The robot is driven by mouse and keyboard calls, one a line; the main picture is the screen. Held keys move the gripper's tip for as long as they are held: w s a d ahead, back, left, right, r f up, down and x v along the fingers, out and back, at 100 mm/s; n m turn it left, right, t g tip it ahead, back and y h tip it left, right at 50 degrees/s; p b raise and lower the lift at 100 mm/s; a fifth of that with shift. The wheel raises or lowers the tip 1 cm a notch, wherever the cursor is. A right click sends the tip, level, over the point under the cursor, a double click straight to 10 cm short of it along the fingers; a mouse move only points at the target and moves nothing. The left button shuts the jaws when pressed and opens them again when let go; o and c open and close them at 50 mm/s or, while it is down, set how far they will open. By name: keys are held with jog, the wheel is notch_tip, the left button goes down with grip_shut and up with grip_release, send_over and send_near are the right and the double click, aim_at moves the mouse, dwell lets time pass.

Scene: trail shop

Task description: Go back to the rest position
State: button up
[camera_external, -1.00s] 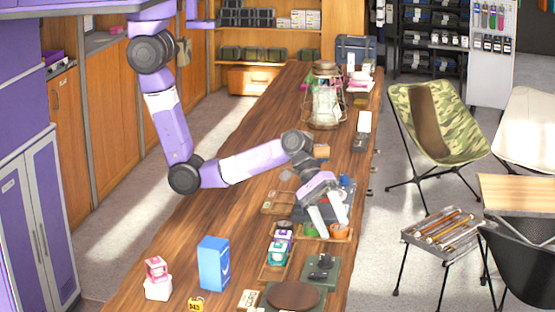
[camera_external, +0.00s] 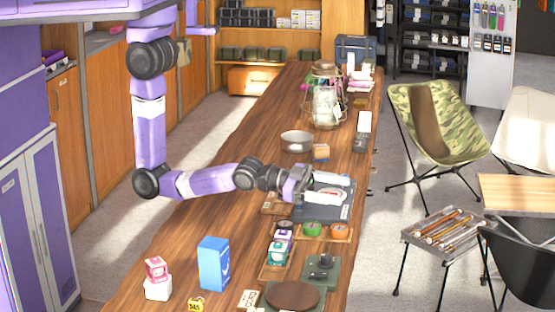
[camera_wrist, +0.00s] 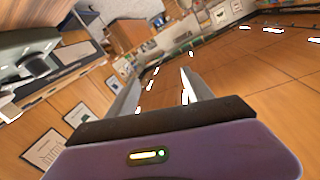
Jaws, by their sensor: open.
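My gripper (camera_external: 330,188) is open and empty in the external view. Its fingers point to the right above the dark grey tray (camera_external: 338,212) on the wooden counter. In the wrist view the two fingers of my gripper (camera_wrist: 158,92) stand apart with nothing between them. My arm is bent at the elbow, with the forearm roughly level over the counter.
The long wooden counter (camera_external: 228,170) holds a metal bowl (camera_external: 296,142), a glass lantern (camera_external: 326,102), green and orange cups (camera_external: 313,229), a blue box (camera_external: 213,264) and a round wooden board (camera_external: 293,296). A camouflage chair (camera_external: 438,125) stands right of the counter.

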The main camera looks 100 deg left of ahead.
jog(key=s+a+f+n+p, duration=0.1)
jog(key=s+a+f, duration=0.3)
jog(key=s, duration=0.6)
jog(key=s+a+r+n+g+y+p, duration=0.1)
jog(key=s+a+r, duration=0.1)
jog(key=s, duration=0.7)
jog(key=s+a+r+n+y+p, duration=0.1)
jog(key=s+a+r+n, duration=0.1)
jog(key=s, duration=0.7)
jog(key=s+a+r+n+g+p, duration=0.1)
jog(key=s+a+r, duration=0.1)
jog(key=s, duration=0.8)
jog(key=shift+a+g+y+p, duration=0.3)
jog(key=shift+a+y, duration=0.1)
jog(key=shift+a, duration=0.4)
